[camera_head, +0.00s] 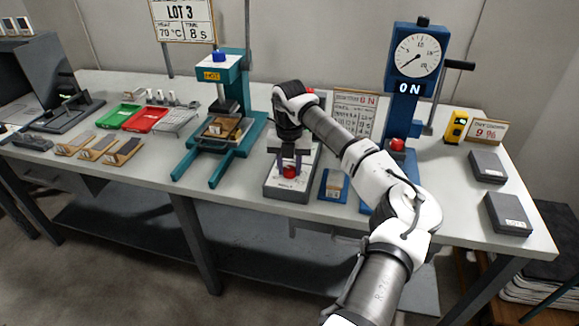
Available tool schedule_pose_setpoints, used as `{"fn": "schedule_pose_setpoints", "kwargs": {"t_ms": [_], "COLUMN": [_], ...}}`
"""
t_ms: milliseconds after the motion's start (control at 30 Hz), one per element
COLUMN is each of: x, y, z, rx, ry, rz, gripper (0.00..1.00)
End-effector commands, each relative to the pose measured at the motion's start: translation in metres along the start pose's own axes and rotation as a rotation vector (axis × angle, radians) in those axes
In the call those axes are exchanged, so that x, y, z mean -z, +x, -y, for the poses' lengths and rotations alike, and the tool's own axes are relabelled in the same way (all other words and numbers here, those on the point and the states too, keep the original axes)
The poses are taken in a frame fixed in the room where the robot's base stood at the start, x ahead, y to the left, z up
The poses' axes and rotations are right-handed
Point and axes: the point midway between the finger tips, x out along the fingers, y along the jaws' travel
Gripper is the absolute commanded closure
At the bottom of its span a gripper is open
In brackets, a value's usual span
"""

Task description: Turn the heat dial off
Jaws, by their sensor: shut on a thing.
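A grey control box (304,182) stands on the bench in the middle of the view. A red dial (289,172) sits on its top, above a small label too small to read. My gripper (289,162) points down at the box from above, with its fingers at the red dial. It is shut on the dial. The fingers hide part of the dial, so its pointer and setting cannot be read.
A teal press (236,105) with a yellow HOT label stands left of the box. A blue gauge stand (403,100) is to the right. A small blue tray (333,187) is right beside the box. Green (118,116) and red (145,119) trays lie further left.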

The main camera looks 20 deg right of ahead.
Motion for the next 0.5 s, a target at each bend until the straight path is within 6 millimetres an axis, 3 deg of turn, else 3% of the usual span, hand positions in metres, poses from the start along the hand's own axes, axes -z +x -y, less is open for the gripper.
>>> {"fn": "schedule_pose_setpoints", "kwargs": {"t_ms": [500], "x": [-0.0009], "y": [-0.0004], "z": [0.0002], "rx": [0.001], "ry": [-0.445], "rz": [0.003], "gripper": [0.91]}}
